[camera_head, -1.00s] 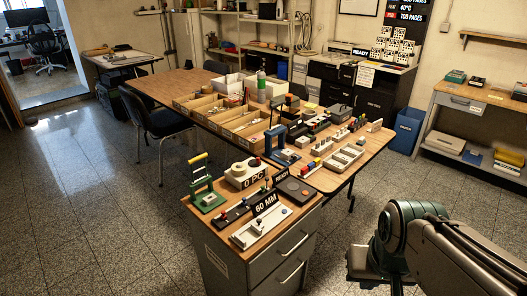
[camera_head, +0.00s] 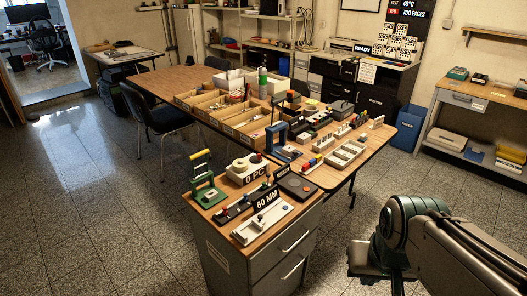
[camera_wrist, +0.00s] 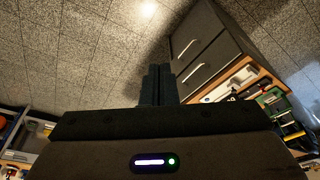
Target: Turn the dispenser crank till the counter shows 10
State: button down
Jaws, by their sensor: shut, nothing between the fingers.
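The dispenser (camera_head: 246,168) is a pale unit with round parts on top, one of them red, on the drawer cabinet's top. Its counter sign (camera_head: 256,174) reads 0 PC. The crank is too small to make out for certain. My gripper (camera_wrist: 158,70) shows in the wrist view with its two dark fingers together and nothing between them. It is over the floor, to the side of the cabinet and apart from the dispenser. In the head view my arm is at the lower right; its fingertips cannot be made out.
The drawer cabinet (camera_head: 272,262) also carries a green press (camera_head: 205,190), a 60 MM sign (camera_head: 267,199) and a dark flat box (camera_head: 297,187). A long wooden table (camera_head: 172,80) with trays adjoins it. A blue bin (camera_head: 411,126) stands behind. Open floor lies left and right.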

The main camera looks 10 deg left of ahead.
aim_at(255, 159)
jog(key=z, duration=0.15)
jog(key=i, duration=1.3)
jog(key=u, duration=0.3)
